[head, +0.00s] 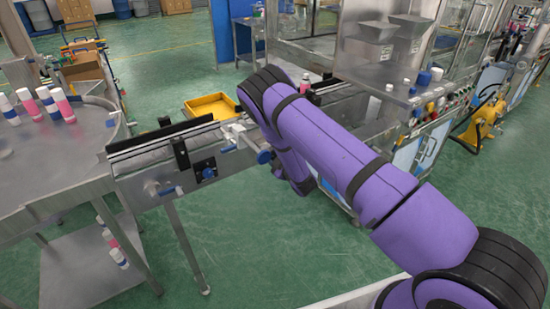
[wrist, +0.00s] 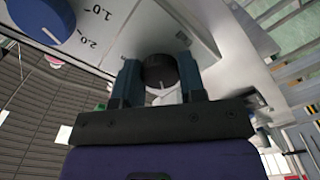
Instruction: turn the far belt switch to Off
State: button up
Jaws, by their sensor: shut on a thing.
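In the wrist view, a round dark knob (wrist: 160,72) with a pale pointer line sits between the two fingers of my gripper (wrist: 160,84). The fingers are shut on the knob's sides. The knob is on a pale metal panel (wrist: 217,50). A larger blue-black dial (wrist: 43,18) with printed numbers around it sits to the upper left. In the head view, my purple arm reaches to the conveyor and hides the gripper and the knob. The conveyor (head: 150,158) has another dark switch box (head: 208,172) on its near side. The knob's Off marking cannot be read.
A yellow tray (head: 212,106) lies behind the conveyor. A steel machine (head: 400,95) with knobs and buttons stands at the right. Green floor is open in front of the conveyor.

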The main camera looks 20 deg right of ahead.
dwell(0.3)
jog(key=o, duration=0.9)
jog(key=v, duration=1)
jog(key=shift+s+d, duration=0.1)
jog(key=shift+s, duration=0.3)
